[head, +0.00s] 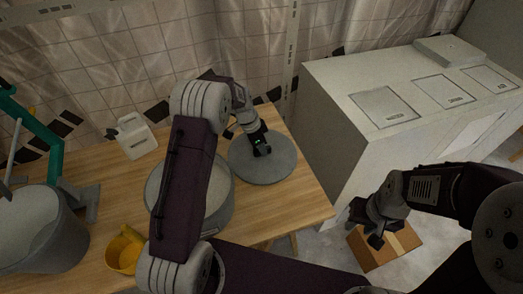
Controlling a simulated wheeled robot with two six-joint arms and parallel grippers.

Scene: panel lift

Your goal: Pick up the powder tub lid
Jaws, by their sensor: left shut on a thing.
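The powder tub lid (280,170) is a flat grey disc at the right part of the wooden table. My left gripper (262,150) is over its middle and shut on it; the fingers hide the spot they grip. The lid looks about level, beside the tub, and I cannot tell whether it touches the table. The grey round powder tub (224,205) stands to its left, largely hidden behind my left arm. My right gripper (367,226) hangs at the right, away from the lid, in front of the white cabinet; its jaw opening is unclear.
The wooden table (100,240) also holds a yellow cup (125,252), a white jug-like container (136,137), a grey bucket (38,232) and a green stand (38,128). A white cabinet (335,130) stands right of the table. A cardboard box (390,250) is below my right gripper.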

